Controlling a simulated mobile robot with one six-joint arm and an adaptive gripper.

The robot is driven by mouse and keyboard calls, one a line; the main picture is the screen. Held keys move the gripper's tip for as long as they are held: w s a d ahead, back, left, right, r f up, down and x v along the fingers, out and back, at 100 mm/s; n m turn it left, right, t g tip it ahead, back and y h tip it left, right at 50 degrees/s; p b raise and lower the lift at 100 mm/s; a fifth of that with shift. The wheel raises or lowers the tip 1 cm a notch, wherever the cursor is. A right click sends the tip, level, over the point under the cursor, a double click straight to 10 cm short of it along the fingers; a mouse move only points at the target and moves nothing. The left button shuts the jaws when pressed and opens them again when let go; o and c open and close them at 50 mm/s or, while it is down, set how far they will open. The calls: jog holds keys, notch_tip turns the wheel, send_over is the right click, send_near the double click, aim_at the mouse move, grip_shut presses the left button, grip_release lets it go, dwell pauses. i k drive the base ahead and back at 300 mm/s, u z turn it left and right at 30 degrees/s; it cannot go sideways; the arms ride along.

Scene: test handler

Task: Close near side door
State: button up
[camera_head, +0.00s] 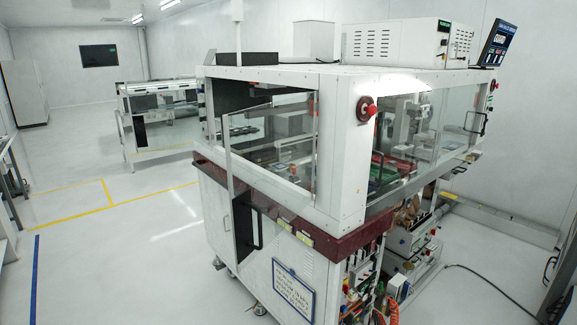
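The near side door (272,147) is a clear panel in a light frame on the left-facing side of the large white machine (345,150). Its frame stands out at an angle from the machine's side, so the door looks ajar. A dark gap (238,96) shows above and behind its left part. Its right edge lies by the white corner post (343,145). Below it is a dark upright panel (242,222) with a black handle (257,232); I cannot tell which part that handle belongs to. My gripper is not in view.
The floor (110,245) left of the machine is open, with yellow and blue lines. A second machine (160,115) stands behind. Hoses and parts (385,290) crowd the machine's near lower corner. A black cable (490,280) lies on the floor at right.

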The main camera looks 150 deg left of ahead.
aim_at(240, 207)
jog(key=u, duration=0.9)
jog(key=i, duration=0.15)
jog(key=u, duration=3.85)
